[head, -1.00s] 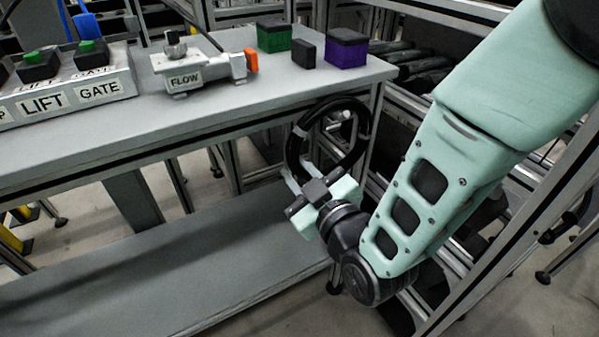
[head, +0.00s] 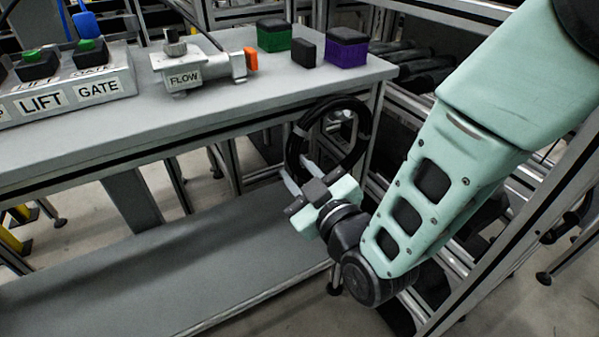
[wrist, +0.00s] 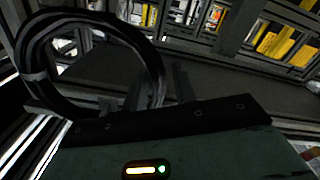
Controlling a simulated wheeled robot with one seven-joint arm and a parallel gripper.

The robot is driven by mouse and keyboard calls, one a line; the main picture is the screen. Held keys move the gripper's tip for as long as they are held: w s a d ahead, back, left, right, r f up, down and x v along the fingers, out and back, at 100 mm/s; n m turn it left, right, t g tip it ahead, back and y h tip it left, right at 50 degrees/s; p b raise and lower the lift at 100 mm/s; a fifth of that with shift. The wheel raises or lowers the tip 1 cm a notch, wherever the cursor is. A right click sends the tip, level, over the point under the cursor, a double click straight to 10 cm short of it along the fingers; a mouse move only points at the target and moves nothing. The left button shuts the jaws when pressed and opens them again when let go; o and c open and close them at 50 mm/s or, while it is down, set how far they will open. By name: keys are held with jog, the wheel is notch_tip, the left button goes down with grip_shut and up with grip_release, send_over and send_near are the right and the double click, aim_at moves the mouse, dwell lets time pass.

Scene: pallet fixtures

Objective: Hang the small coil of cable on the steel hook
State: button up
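The small coil of cable (head: 362,150) is a black ring with light ties, upright below the bench's right front corner. In the wrist view the coil (wrist: 92,17) fills the upper left. My gripper (head: 298,172) is at the coil's lower left side. Its fingers stand apart, and the coil's near strands pass at or between them in the wrist view (wrist: 158,92). The steel hook cannot be made out clearly; the coil and shadow cover that area. I cannot tell for certain whether the coil rests on it.
The grey bench top (head: 215,115) carries a flow valve (head: 195,68), a green box (head: 273,38), a small black block (head: 304,52), a purple box (head: 346,50) and a lift gate panel (head: 70,92). A lower shelf (head: 170,265) is clear. Metal frame posts stand close at the right.

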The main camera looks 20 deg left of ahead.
jog(key=o, duration=0.3)
jog(key=shift+p+v, duration=1.6)
jog(key=shift+v, duration=4.45)
jog(key=shift+w, duration=0.1)
